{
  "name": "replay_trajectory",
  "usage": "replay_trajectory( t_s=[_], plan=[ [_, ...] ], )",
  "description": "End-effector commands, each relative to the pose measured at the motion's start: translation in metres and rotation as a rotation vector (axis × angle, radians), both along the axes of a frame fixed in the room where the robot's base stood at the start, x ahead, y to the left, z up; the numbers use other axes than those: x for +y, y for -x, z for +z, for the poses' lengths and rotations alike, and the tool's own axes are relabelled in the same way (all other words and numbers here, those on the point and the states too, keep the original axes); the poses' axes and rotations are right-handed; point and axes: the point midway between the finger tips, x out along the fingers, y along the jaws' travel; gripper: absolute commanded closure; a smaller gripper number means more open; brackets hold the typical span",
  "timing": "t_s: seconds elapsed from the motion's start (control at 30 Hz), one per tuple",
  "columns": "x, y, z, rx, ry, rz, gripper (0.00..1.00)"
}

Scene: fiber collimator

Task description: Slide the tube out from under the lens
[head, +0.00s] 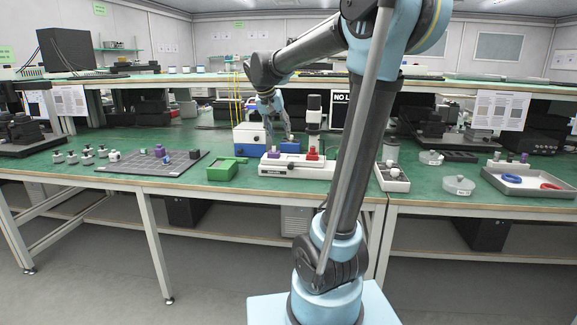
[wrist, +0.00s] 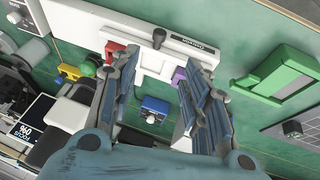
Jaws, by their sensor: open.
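A white fixture (head: 297,168) stands on the green bench, with a purple part (head: 273,153) and a red part (head: 312,154) on it. In the wrist view the fixture (wrist: 150,62) carries the red block (wrist: 113,49), the purple part (wrist: 178,76) and a dark knob (wrist: 159,38). A blue block (wrist: 154,105) shows between my fingers, farther down. I cannot tell which part is the tube or the lens.
A green holder (head: 226,169) stands left of the fixture. A black-and-white upright device (head: 314,112) and a blue-and-white box (head: 249,137) stand behind. A dark grid board (head: 150,170) lies farther left.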

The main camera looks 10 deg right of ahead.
Motion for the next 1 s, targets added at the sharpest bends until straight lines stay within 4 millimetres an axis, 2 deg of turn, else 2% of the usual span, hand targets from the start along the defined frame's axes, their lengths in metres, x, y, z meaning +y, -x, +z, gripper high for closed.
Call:
replay_trajectory(
  t_s=[0.8,1.0],
  plan=[
    [-0.039,-0.038,-0.116,0.000,-0.001,-0.002,0.57],
    [-0.046,-0.046,-0.139,0.001,0.000,-0.001,0.57]
  ],
)
